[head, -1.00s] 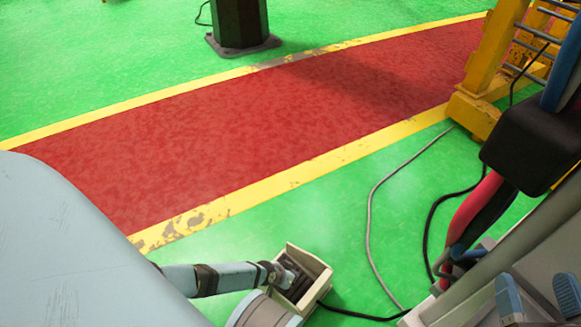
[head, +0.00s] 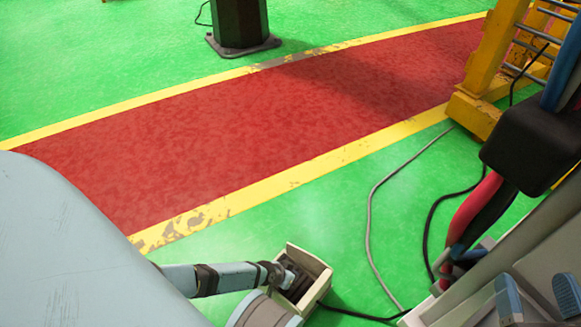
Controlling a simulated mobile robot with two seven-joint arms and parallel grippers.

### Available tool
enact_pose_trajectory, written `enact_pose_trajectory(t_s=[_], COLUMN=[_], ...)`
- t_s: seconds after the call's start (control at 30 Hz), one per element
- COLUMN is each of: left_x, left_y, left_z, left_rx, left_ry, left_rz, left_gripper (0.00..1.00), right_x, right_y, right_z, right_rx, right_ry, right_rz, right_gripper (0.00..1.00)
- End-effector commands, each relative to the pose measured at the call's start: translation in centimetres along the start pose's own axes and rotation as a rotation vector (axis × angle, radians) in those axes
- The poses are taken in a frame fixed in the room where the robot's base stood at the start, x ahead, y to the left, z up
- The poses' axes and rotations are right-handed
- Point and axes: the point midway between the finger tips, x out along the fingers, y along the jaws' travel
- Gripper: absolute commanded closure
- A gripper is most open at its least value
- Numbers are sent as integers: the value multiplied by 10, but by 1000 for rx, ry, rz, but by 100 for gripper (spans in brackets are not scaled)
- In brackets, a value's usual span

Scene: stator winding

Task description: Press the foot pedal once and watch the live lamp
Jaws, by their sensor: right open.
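The foot pedal (head: 318,267) sits in a beige, open-topped housing on the green floor at the bottom middle of the head view. A black cable runs from it to the right. No lamp shows.
A grey machine (head: 470,296) with blue pads stands at lower right, below a black box (head: 535,143) with thick red and black cables. A yellow frame (head: 478,110) stands beyond. A grey cable (head: 368,215) crosses the floor.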

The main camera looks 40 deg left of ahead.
Motion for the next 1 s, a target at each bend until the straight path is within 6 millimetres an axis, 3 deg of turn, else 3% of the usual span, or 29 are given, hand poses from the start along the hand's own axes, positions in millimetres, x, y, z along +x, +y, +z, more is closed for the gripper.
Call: enact_pose_trajectory(t_s=[1.0], left_x=[5], left_y=[-4], left_z=[3], left_rx=[2], left_ry=[0], left_rz=[0], left_gripper=[100], right_x=[0], right_y=[0], right_z=[0], right_rx=[1], right_ry=[1], right_rz=[2], right_gripper=[33])
